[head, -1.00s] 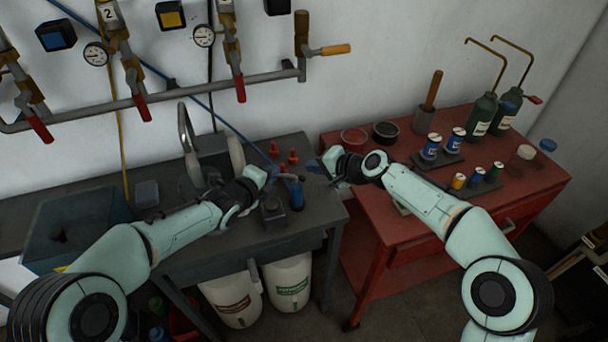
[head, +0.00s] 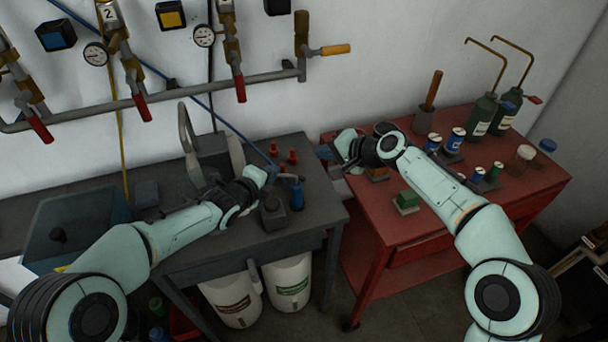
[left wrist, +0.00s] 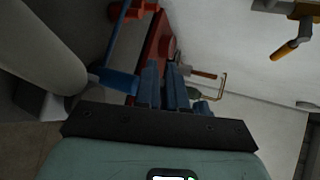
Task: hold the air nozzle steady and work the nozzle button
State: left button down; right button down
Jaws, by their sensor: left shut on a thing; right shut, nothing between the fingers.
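My left gripper (head: 277,175) is over the right part of the grey bench, shut on the air nozzle. In the head view the nozzle is small and mostly hidden by the gripper; a blue hose (head: 232,130) comes down to it from the wall. In the left wrist view a blue part of the nozzle (left wrist: 116,80) shows beside the dark fingers (left wrist: 165,88). The nozzle button cannot be made out. My right gripper (head: 323,153) is shut and empty, to the right of the nozzle and apart from it, near the red cart's left edge.
A blue cylinder (head: 297,194) and a dark block (head: 272,214) stand close below my left gripper. Red fittings (head: 292,157) stand behind. The red cart (head: 455,265) carries a green block (head: 408,199), cans and bottles. Pipes with red levers run along the wall.

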dwell(0.4)
pick_arm(q)
jog(key=c, duration=1.1)
grip_release()
